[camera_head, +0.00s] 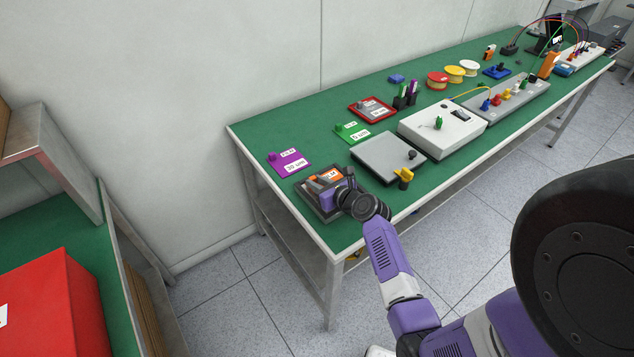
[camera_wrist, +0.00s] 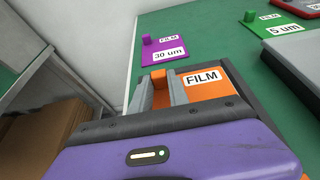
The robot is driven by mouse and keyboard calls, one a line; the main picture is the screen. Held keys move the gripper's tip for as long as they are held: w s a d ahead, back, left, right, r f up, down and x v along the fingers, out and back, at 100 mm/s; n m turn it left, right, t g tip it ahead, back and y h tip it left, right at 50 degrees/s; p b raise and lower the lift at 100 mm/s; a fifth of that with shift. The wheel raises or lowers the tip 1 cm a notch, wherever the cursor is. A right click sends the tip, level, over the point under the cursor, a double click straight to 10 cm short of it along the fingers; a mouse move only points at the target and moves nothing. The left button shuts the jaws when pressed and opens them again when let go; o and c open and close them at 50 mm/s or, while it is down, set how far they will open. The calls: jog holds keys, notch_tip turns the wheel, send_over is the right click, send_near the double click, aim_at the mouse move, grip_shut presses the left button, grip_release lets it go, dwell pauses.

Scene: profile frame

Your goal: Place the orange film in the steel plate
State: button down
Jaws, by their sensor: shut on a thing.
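The orange film (camera_wrist: 212,86), labelled FILM, has an upright orange tab between my fingers. My gripper (camera_wrist: 158,90) is shut on that tab, at the near left end of the green table; it also shows in the head view (camera_head: 343,186). The film (camera_head: 328,176) is within or just over a dark grey framed plate (camera_head: 318,208), whose rim also shows in the wrist view (camera_wrist: 238,88). This may be the steel plate. I cannot tell whether the film rests on its floor. My gripper and wrist hide part of both.
A purple film (camera_head: 288,162) and a green film (camera_head: 352,133) lie behind. A flat grey box (camera_head: 385,153) with a black knob stands to the right. The table's left edge is close.

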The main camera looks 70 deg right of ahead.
jog(key=shift+f+b, duration=0.3)
jog(key=shift+f, duration=0.2)
jog(key=c, duration=1.2)
grip_release()
jog(key=shift+s, duration=0.1)
jog(key=v, duration=0.7)
jog(key=shift+s+a+r, duration=0.2)
jog(key=shift+s, duration=0.05)
